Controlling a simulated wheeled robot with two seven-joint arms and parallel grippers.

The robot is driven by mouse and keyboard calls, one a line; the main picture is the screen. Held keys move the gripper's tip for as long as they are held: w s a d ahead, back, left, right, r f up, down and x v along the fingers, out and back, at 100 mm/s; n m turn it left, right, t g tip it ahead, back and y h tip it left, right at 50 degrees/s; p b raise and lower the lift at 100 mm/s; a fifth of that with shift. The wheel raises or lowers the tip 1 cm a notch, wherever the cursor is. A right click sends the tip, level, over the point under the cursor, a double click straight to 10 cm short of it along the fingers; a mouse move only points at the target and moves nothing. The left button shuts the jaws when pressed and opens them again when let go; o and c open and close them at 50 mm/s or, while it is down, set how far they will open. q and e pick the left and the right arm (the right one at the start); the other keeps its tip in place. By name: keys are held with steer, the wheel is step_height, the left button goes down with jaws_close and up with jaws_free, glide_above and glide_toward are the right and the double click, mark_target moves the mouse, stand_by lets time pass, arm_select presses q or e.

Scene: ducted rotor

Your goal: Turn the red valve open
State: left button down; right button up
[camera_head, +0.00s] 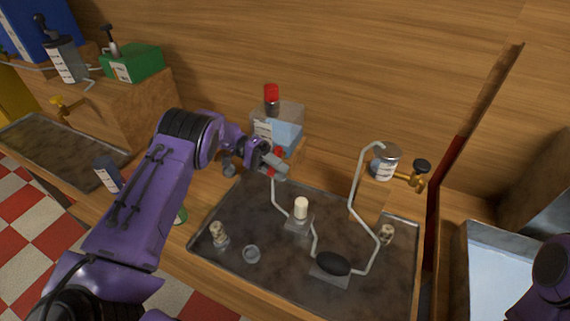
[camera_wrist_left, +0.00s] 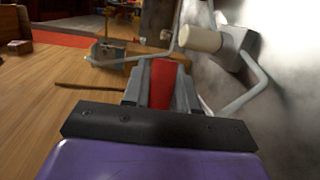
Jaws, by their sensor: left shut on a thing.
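My left gripper (camera_head: 273,163) reaches in from the left above the back left edge of the dark tray. It is shut on a red piece, which looks like the red valve's handle (camera_head: 279,152). In the left wrist view the red handle (camera_wrist_left: 162,85) sits between the two grey fingers. The valve's body is mostly hidden behind the gripper. A thin grey pipe (camera_head: 275,195) runs down from there into the tray. My right gripper is out of view; only a purple part of my right arm shows at the lower right.
The dark tray (camera_head: 225,262) holds a white-topped fitting (camera_head: 300,209), a black oval part (camera_head: 333,263) and bent pipes. A clear container with blue contents (camera_head: 287,135) and a red-topped item (camera_head: 271,94) stand behind the gripper. A brass valve with a black knob (camera_head: 421,166) is at the right.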

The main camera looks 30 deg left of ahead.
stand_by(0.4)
arm_select(q)
steer(key=c, duration=1)
jaws_free()
steer(key=shift+o, duration=0.2)
